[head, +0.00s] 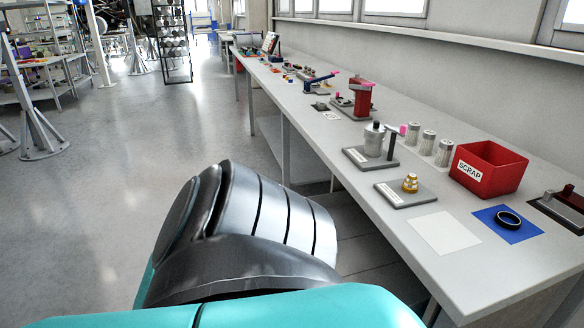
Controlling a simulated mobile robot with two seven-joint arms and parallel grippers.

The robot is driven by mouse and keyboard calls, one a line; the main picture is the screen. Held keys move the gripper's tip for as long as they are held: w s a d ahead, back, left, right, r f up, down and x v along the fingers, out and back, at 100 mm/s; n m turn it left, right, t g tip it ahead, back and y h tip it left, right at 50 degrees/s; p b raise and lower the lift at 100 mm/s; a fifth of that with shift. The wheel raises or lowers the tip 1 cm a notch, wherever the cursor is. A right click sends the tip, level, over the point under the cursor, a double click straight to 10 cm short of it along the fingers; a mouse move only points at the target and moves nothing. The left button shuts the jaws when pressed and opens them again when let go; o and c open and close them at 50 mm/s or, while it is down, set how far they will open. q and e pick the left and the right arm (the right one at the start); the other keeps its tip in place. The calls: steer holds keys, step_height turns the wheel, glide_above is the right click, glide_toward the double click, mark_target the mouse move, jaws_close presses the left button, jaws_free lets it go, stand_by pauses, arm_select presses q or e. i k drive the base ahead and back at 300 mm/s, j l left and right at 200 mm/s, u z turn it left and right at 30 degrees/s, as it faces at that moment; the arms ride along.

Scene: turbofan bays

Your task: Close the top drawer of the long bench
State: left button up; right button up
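The long bench (330,150) runs from the lower right into the distance along the wall. Its light grey top and part of its open underside show. A grey panel (304,152) stands under the bench, and I cannot tell whether it belongs to a drawer unit. No drawer front or handle can be made out. My own teal and dark grey arm fills the lower middle and covers part of the bench's near front. Neither gripper is in view.
On the bench top stand a red SCRAP bin (488,168), several metal canisters, a fixture with a pink handle (375,140), a red press (362,97) and a blue mat with a black ring (508,220). Open floor (130,150) lies left of the bench. A rack (172,42) stands farther back.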

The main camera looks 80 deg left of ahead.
mark_target(364, 256)
steer(key=k+u, duration=0.15)
steer(key=u, duration=0.25)
steer(key=k+j+u, duration=0.1)
steer(key=u, duration=1.85)
steer(key=i+l+u, duration=0.15)
steer(key=u, duration=0.2)
steer(key=i, duration=0.05)
